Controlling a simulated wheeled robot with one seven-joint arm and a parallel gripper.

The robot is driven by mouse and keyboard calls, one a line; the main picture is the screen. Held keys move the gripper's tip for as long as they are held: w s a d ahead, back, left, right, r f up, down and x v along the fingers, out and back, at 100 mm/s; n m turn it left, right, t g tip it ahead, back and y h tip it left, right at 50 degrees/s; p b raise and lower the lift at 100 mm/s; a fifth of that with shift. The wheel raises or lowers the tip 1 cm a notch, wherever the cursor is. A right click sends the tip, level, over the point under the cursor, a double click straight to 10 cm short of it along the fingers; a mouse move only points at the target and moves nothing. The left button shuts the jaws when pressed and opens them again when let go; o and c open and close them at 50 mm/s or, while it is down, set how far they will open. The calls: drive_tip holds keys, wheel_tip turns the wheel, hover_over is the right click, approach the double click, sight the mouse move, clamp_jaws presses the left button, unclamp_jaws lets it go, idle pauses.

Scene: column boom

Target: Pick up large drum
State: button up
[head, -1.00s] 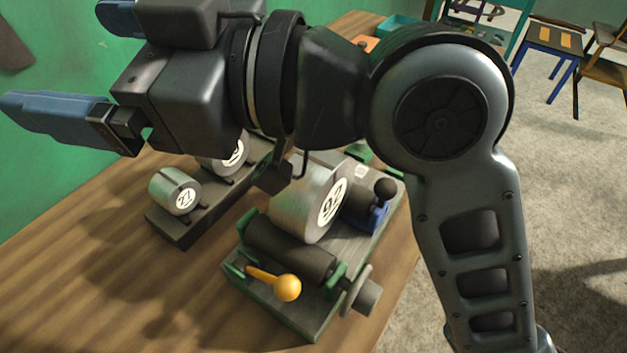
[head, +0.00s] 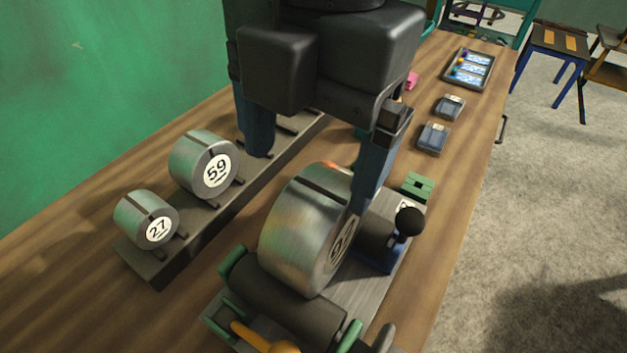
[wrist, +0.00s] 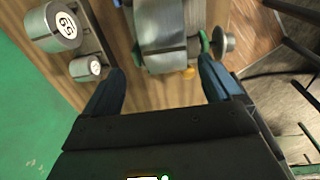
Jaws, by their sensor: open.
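The large drum (head: 300,235) is a wide metal cylinder with a dark slot across its top and a white number label on its face, partly hidden by a finger. It rests on the rollers of a metal stand (head: 385,270). In the wrist view the large drum (wrist: 160,35) lies ahead, between the lines of the two fingers. Nothing is between the fingers in the wrist view (wrist: 162,92).
Two smaller drums, marked 59 (head: 200,165) and 27 (head: 146,220), sit on a dark rack (head: 160,268) to the left. A black knob (head: 409,221) and an orange handle (head: 262,340) stick out from the stand. Small boxes (head: 433,138) lie further back.

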sight(320, 189)
drive_tip(key=shift+w+d+f+h, duration=0.1)
drive_tip(key=shift+w+d+h, duration=0.1)
drive_tip(key=shift+d, duration=0.15)
drive_tip(key=shift+w+d+f+h, duration=0.1)
drive_tip(key=shift+d+h, duration=0.1)
drive_tip(key=shift+d, duration=0.15)
drive_tip(key=f, duration=0.7)
drive_tip(key=shift+s+a+f, duration=0.1)
drive_tip(key=shift+a+f, duration=0.1)
drive_tip(key=shift+a, duration=0.05)
drive_tip(key=c, duration=1.4)
